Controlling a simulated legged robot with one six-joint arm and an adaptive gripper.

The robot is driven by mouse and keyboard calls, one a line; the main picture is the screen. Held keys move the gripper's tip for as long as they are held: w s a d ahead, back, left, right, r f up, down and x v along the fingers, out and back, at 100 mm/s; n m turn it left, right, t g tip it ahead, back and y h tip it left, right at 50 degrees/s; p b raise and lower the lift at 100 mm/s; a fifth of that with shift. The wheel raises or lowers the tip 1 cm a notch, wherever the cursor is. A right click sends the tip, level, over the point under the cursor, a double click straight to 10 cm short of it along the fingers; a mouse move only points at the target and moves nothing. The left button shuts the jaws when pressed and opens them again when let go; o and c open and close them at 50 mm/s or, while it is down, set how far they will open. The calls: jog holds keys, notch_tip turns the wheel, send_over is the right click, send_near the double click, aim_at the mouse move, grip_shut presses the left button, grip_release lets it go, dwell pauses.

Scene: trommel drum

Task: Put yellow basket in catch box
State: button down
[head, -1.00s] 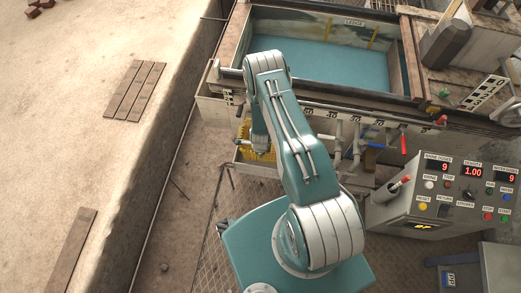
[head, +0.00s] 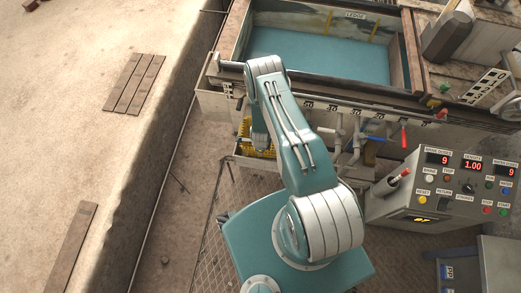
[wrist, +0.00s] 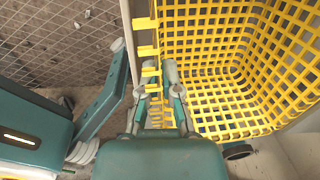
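The yellow basket is an open mesh basket that fills the upper right of the wrist view (wrist: 215,45). In the head view only part of it (head: 245,127) shows beside my arm, at the front of the tank. In the wrist view my gripper (wrist: 158,72) has its two fingers on either side of a strip of yellow mesh at the basket's left wall. Yellow bars show between the fingers; whether the pads press on them is unclear. In the head view my gripper (head: 260,145) hangs over the basket, its fingertips hidden. No box is readably marked as the catch box.
A blue-floored tank (head: 315,55) with a LEDGE label lies behind the arm. Pipes and valves with a red handle (head: 404,136) line its front. A control panel (head: 445,190) stands at right. Open floor and a concrete block (head: 90,140) lie at left.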

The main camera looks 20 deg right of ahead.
jog(key=shift+f, duration=0.3)
jog(key=c, duration=0.7)
grip_release()
